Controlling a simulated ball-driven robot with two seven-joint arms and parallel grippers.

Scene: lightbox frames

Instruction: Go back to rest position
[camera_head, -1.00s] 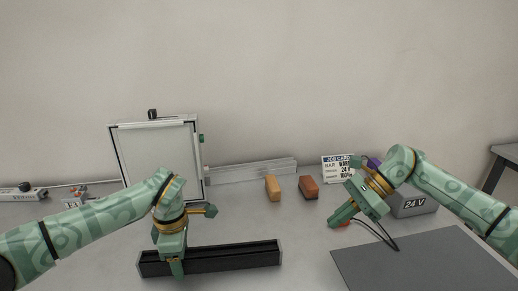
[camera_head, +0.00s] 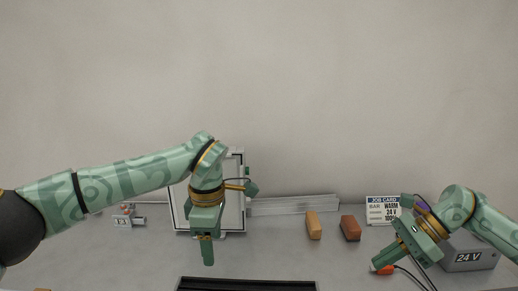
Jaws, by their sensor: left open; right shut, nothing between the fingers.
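My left gripper (camera_head: 207,252) points down in front of the white panel frame (camera_head: 236,205), above and behind the black tray (camera_head: 248,285). It is open and holds nothing. My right gripper (camera_head: 379,262) is low at the right, tilted down to the left. It is shut with nothing in it. Its tips are just above an orange-red plug end (camera_head: 385,270) on a dark cable. I cannot tell if they touch.
A tan block (camera_head: 313,226) and a brown block (camera_head: 350,228) stand in front of a grey rail (camera_head: 293,206). A job card (camera_head: 381,210) stands behind my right arm. A grey 24 V box (camera_head: 470,258) is at the right. The table between the grippers is mostly clear.

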